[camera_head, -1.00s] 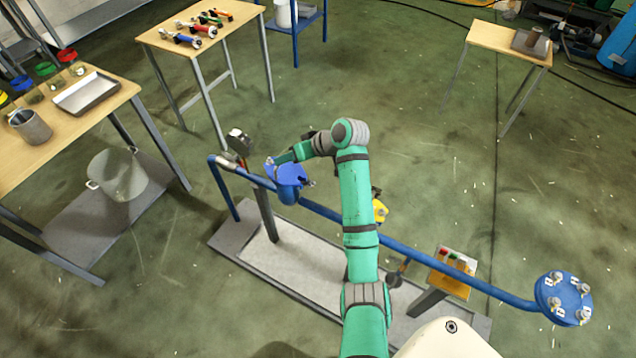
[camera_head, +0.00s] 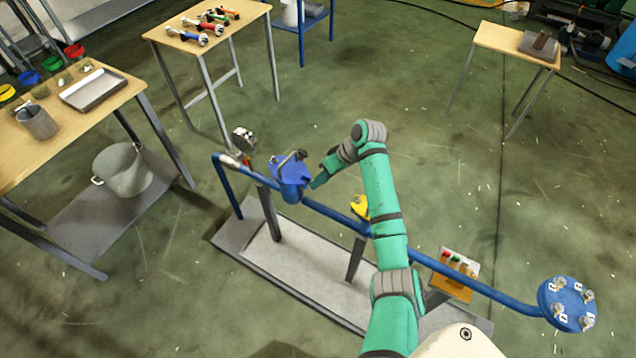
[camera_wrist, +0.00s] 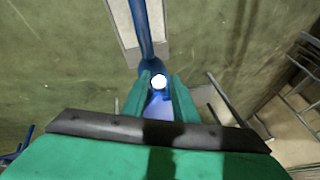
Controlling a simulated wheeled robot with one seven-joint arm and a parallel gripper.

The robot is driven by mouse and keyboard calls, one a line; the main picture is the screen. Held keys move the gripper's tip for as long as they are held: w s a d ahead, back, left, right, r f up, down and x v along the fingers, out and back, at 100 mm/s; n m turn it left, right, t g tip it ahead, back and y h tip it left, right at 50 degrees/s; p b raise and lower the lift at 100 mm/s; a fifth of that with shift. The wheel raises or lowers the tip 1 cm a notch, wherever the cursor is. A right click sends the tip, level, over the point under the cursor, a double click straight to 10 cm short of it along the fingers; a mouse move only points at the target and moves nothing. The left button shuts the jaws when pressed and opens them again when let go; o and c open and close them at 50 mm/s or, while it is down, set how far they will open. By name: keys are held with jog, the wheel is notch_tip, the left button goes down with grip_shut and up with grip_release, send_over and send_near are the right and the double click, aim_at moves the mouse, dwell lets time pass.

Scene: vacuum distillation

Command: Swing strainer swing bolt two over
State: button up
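The blue strainer (camera_head: 290,175) sits on the blue pipe, left of my arm in the head view. A dark bar with a rounded end (camera_head: 298,155), perhaps a swing bolt, shows at the top of its lid. I cannot tell the bolts apart at this size. My gripper (camera_head: 319,183) is just right of the strainer, fingers pointing down and left. In the wrist view my gripper (camera_wrist: 161,88) has its two green fingers apart. A bright white round end (camera_wrist: 159,82) and blue strainer surface (camera_wrist: 158,108) show between them; contact is unclear.
The blue pipe (camera_head: 335,215) runs right to a blue flange (camera_head: 567,303). A yellow part (camera_head: 360,207) is on the pipe near my arm, and a gauge (camera_head: 243,138) stands left of the strainer. A button box (camera_head: 455,275) is at right. Tables stand at the back and left.

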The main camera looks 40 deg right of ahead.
jog(key=shift+x, duration=1.15)
grip_shut()
jog(key=shift+w+a+r+g, duration=0.15)
jog(key=shift+w+r+g, duration=0.1)
jog(key=shift+g, duration=0.15)
jog(key=shift+w+a+r+g+h, duration=0.1)
jog(key=shift+w+r+g+h, duration=0.25)
jog(key=shift+g+h, duration=0.45)
grip_release()
